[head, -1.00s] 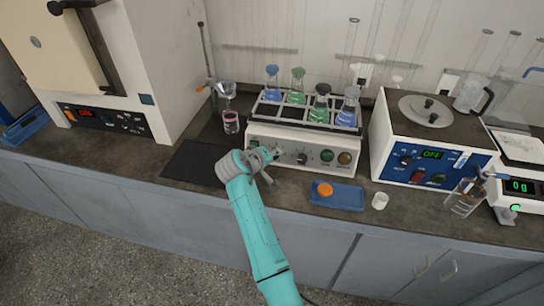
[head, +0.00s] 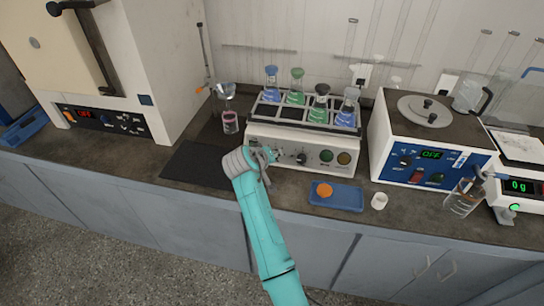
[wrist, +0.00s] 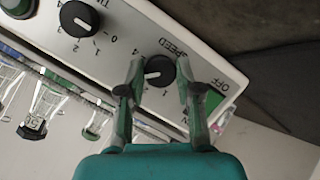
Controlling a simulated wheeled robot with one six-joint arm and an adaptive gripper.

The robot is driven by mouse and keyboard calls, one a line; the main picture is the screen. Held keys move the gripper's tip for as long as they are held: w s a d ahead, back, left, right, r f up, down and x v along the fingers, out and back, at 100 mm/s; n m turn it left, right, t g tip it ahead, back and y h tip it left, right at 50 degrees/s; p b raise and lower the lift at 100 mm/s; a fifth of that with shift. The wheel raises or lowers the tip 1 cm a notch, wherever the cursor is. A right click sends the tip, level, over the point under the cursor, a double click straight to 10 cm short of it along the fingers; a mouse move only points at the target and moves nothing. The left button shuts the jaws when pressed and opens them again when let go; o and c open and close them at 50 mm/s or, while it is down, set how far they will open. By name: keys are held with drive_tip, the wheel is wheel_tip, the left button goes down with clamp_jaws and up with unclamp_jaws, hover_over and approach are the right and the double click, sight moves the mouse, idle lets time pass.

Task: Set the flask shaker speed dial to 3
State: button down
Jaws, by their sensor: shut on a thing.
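The flask shaker (head: 285,161) is a white box with a dial panel on its front and several flasks on top. Its black speed dial (wrist: 160,72) shows in the wrist view, upside down under the word SPEED. Its white pointer line lies toward the picture's left; I cannot tell which number it marks. My gripper (wrist: 160,88) has one finger on each side of this dial and is shut on it. In the head view my gripper (head: 267,156) is at the left part of the shaker's front and hides the speed dial.
The timer dial (wrist: 80,18) is beside the speed dial, with a green button (head: 326,155) beyond. A blue tray (head: 345,200) with an orange cap and a white cup (head: 379,201) stand in front on the right. A dark mat (head: 195,166) lies to the left.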

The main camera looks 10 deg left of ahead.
drive_tip(key=shift+f, duration=0.15)
drive_tip(key=c, duration=0.8)
unclamp_jaws()
drive_tip(key=v, duration=1.2)
drive_tip(key=shift+s, duration=0.1)
